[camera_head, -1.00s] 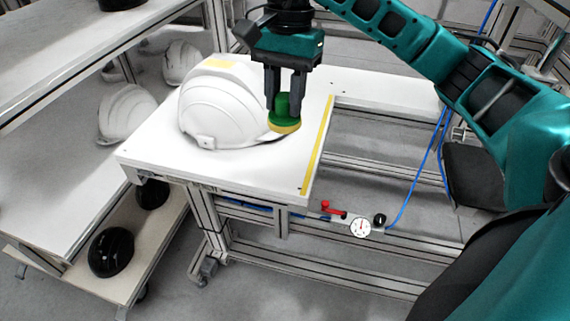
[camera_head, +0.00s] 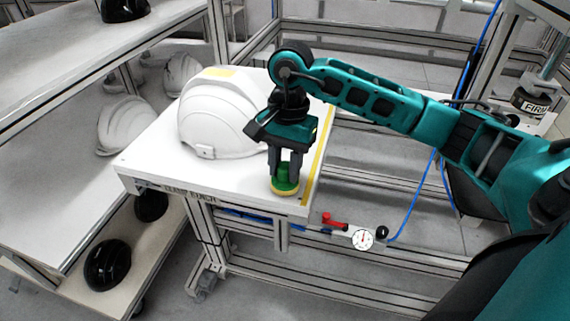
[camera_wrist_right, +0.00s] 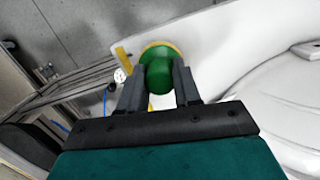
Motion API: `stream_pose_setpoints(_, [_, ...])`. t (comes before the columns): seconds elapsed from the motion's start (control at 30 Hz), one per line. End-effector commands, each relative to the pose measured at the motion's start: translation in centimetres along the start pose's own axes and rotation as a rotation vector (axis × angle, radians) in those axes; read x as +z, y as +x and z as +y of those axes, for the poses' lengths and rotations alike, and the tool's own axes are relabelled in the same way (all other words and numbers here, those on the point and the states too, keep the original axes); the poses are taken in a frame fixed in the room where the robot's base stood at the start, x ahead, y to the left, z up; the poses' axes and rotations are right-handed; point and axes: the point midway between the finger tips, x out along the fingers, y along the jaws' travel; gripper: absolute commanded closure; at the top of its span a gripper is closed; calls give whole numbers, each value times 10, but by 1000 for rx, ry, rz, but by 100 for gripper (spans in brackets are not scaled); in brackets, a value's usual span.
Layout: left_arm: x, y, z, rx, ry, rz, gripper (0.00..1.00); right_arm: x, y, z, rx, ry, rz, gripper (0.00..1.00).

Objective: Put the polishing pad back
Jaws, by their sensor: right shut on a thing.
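The polishing pad (camera_head: 284,187) has a green knob and a yellow underside. My right gripper (camera_head: 286,168) is shut on its green knob, near the front right corner of the white workbench top (camera_head: 180,178). In the right wrist view the pad (camera_wrist_right: 158,68) sits between the two dark fingers of the gripper (camera_wrist_right: 159,88). I cannot tell whether the pad's underside touches the bench top. A white helmet shell (camera_head: 215,120) stands on the bench to the left of the gripper. My left gripper is not in view.
A yellow strip (camera_head: 318,165) runs along the bench's right edge. A gauge (camera_head: 362,239) and a red valve handle (camera_head: 334,220) are mounted below the front right corner. Shelves at the left hold white helmets (camera_head: 124,125) and black ones (camera_head: 107,265).

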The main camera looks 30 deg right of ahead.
Motion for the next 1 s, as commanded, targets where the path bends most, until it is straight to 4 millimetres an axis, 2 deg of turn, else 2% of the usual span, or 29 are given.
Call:
stream_pose_setpoints(0.2, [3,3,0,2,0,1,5,-1,4,0,0,0,0,92])
stream_pose_setpoints(0.23, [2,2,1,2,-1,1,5,-1,4,0,0,0,1,67])
stream_pose_setpoints(0.5, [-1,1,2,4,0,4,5,0,2,0,1,0,0,42])
stream_pose_setpoints(0.83, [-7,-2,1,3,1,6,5,0,-4,0,0,0,0,42])
stream_pose_setpoints(1.0, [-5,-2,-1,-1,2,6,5,-1,-32,-1,-5,1,4,42])
